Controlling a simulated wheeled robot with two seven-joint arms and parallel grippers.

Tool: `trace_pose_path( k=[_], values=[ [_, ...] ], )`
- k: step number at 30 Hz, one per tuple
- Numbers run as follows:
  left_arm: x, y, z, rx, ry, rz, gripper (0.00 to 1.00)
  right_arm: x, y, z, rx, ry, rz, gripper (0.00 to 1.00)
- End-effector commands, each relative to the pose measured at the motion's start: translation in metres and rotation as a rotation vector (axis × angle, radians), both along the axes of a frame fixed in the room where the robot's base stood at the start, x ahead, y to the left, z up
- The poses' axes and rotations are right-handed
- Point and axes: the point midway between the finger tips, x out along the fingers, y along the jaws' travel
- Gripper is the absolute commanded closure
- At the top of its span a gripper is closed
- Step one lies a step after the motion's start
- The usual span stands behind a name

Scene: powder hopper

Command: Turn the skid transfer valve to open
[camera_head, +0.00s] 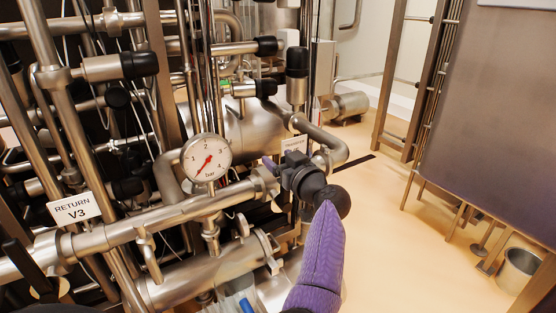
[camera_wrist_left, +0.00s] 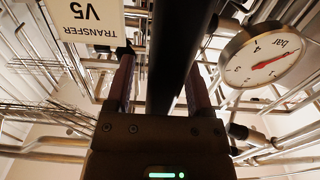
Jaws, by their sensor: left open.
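My left gripper (camera_head: 272,168) is at the skid pipework in the middle of the head view, at the end of my purple-sleeved arm. In the left wrist view my left gripper (camera_wrist_left: 160,62) is open, with one finger on each side of a thick black bar (camera_wrist_left: 176,50), which looks like the valve handle. I cannot tell whether a finger touches it. The white TRANSFER V5 label (camera_wrist_left: 86,20) is upside down beside it; a small white label (camera_head: 293,143) shows behind the gripper in the head view. The valve body is mostly hidden by my gripper. My right gripper is not in view.
A pressure gauge (camera_head: 206,158) stands left of the gripper, on the right in the wrist view (camera_wrist_left: 262,55). The RETURN V3 label (camera_head: 74,208) hangs at the left. Pipes crowd the left half.

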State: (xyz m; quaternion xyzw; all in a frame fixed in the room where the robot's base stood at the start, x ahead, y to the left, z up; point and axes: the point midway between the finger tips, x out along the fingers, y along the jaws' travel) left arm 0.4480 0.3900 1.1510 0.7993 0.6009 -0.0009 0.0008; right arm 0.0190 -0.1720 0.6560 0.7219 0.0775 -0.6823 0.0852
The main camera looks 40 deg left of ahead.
Motion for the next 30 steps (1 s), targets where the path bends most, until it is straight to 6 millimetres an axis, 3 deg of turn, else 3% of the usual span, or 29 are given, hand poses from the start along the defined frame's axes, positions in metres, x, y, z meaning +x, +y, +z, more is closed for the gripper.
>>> trace_pose_path(
  k=[3, 13, 30],
  values=[
    [0.0, 0.0, 0.0007, 0.001, 0.0, 0.0, 0.32, 0.0, -0.0066, 0.0007, -0.011, 0.001, 0.003, 0.41],
    [0.0, -0.0001, 0.0005, 0.001, 0.0, 0.0, 1.0, -0.0006, -0.01, 0.0007, -0.016, 0.001, 0.005, 0.41],
    [-0.0001, -0.0002, 0.0002, 0.001, 0.001, 0.0, 1.0, -0.0014, -0.0051, 0.0004, -0.008, 0.003, 0.002, 0.41]
  ],
)
